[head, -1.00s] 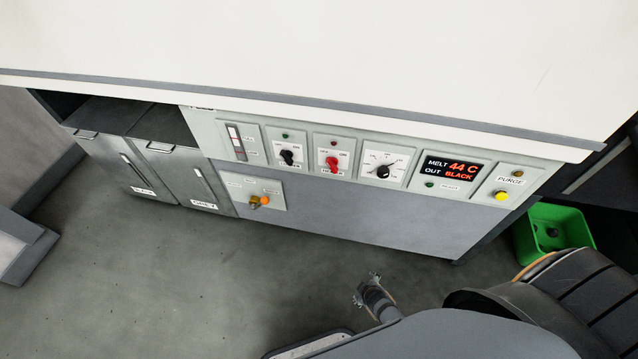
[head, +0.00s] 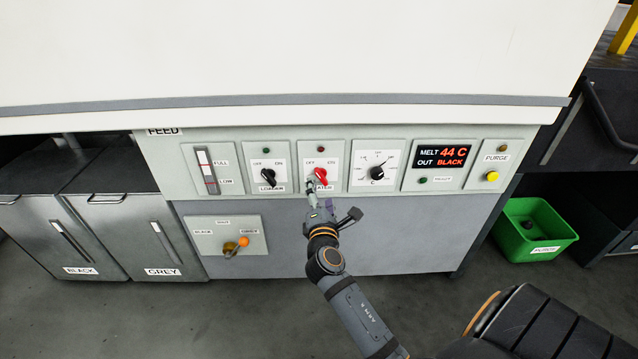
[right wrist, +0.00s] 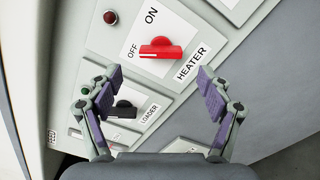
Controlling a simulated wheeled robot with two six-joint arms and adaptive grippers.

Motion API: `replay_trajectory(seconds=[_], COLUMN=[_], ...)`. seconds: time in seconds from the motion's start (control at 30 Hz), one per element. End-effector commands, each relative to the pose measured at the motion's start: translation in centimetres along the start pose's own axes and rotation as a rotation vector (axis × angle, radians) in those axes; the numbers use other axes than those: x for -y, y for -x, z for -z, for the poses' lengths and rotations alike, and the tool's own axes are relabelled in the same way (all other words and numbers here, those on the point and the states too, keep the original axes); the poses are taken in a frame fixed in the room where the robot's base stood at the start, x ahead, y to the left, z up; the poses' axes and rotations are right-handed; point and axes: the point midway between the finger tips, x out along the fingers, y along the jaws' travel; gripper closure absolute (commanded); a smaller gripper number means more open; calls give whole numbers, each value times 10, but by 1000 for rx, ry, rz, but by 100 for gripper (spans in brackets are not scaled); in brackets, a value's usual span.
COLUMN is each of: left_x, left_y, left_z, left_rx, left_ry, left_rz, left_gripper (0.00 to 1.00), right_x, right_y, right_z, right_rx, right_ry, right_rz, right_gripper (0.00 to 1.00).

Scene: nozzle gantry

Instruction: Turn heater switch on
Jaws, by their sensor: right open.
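The heater switch (head: 320,174) is a red rotary knob on a white plate marked OFF and ON, on the front control panel. In the right wrist view the red knob (right wrist: 160,48) sits ahead of the fingertips, its pale-marked end toward the OFF side. My right gripper (head: 316,187) is at the heater plate and partly covers its label. In the right wrist view my right gripper (right wrist: 160,82) is open, with its two purple-padded fingers apart and nothing between them. The indicator lamp (right wrist: 110,17) by the heater switch looks dark red. My left gripper is not in view.
The black loader switch (head: 268,175) is just left of the heater switch, and a temperature dial (head: 376,173) is to the right. The display (head: 443,157) reads MELT 44 C, OUT BLACK. A yellow purge button (head: 492,176) and green bin (head: 535,231) are farther right.

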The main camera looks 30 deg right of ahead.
Motion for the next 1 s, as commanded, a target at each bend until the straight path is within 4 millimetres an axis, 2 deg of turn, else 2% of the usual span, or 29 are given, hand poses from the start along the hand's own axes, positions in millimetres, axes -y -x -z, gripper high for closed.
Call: replay_trajectory(seconds=[0.1, 0.3, 0.63, 1.0], left_x=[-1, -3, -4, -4], left_y=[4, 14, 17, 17], left_z=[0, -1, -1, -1], left_rx=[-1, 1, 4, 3], left_ry=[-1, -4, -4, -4], left_rz=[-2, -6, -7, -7], left_gripper=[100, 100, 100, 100], right_x=[0, 1, 1, 1], right_y=[-26, -52, -57, -57], right_z=[0, 0, 0, 0], right_rx=[2, 0, -1, -1], right_ry=[1, -2, -2, -2], right_rz=[-2, 0, 1, 2], right_gripper=[21, 21, 21, 70])
